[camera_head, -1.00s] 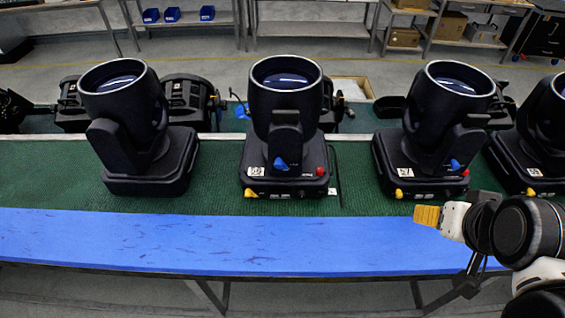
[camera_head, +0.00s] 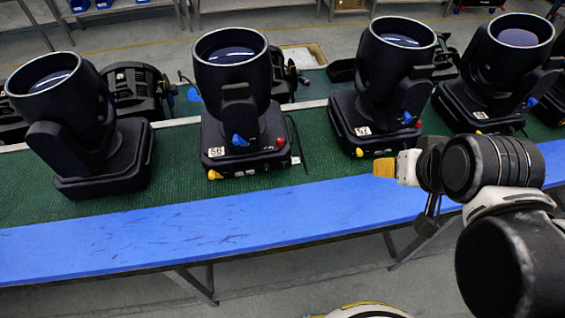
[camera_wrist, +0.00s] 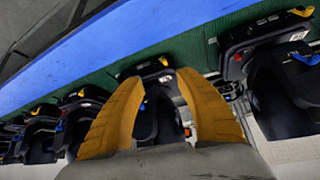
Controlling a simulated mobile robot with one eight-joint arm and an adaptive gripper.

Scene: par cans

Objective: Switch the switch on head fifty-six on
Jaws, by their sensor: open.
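Head fifty-six (camera_head: 232,100) is a black moving-head lamp, second from the left in the head view, with a label that looks like "56" (camera_head: 216,152) on its base. Its base front carries a blue knob (camera_head: 239,140), a red knob (camera_head: 280,142) and a yellow part (camera_head: 214,175). Its switch is too small to make out. My gripper (camera_head: 383,167) is to its right, by the base front of the lamp labelled "57" (camera_head: 363,130). In the wrist view my gripper's yellow fingers (camera_wrist: 160,78) are apart, with nothing held; a lamp shows beyond them, its number unreadable.
More black lamps stand in the row: one at the far left (camera_head: 75,130) and one right of "57" (camera_head: 495,75). They stand on a green mat (camera_head: 180,165). A blue strip (camera_head: 180,225) along the front edge is clear. A cable (camera_head: 297,140) lies beside head fifty-six.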

